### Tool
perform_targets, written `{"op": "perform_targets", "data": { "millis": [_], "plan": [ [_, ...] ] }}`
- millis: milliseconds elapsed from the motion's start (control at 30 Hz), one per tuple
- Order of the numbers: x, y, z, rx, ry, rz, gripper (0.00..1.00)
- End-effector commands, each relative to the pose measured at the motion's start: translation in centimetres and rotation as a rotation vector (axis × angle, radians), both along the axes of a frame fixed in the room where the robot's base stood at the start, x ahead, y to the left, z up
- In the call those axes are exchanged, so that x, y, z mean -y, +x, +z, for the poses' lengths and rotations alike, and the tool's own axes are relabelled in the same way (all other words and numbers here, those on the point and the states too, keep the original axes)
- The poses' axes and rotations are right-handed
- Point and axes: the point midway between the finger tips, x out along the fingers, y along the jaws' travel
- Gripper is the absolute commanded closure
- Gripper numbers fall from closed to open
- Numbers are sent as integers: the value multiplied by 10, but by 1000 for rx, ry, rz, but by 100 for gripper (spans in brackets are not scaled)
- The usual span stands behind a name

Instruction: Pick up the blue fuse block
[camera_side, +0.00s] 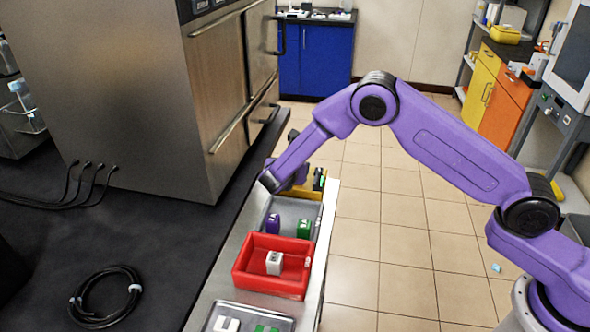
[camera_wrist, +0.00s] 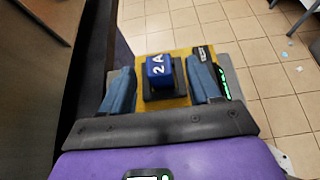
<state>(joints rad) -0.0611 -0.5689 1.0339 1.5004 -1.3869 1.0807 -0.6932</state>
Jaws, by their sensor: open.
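The blue fuse block (camera_wrist: 159,66) is marked "2 A" and sits in a dark base on a yellow tray (camera_wrist: 183,101) in the wrist view. My gripper (camera_wrist: 164,63) is open, with one blue-grey finger on each side of the block. A gap shows between the block and each finger, so neither appears to touch it. In the side view my gripper (camera_side: 284,184) is low over the yellow tray (camera_side: 310,194), and the arm hides the fuse block there.
Towards the front stand a grey tray (camera_side: 289,205) with a purple and a green block, and a red tray (camera_side: 247,279) with a white block. A green-marked dark item (camera_side: 319,178) is close beside my gripper. A steel cabinet (camera_side: 130,100) rises at left.

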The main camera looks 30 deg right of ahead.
Motion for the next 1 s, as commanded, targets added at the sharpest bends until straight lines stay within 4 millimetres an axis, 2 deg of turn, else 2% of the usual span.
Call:
{"op": "perform_targets", "data": {
  "millis": [200,500,533,700,767,800,1000],
  "plan": [
    [17,19,-13,0,1,0,38],
    [20,22,-15,0,2,0,38],
    [20,22,-15,0,2,0,42],
    [20,21,-15,0,2,0,94],
    [20,21,-15,1,1,0,94],
    [20,21,-15,0,2,0,99],
    [20,21,-14,1,1,0,99]
  ]
}}
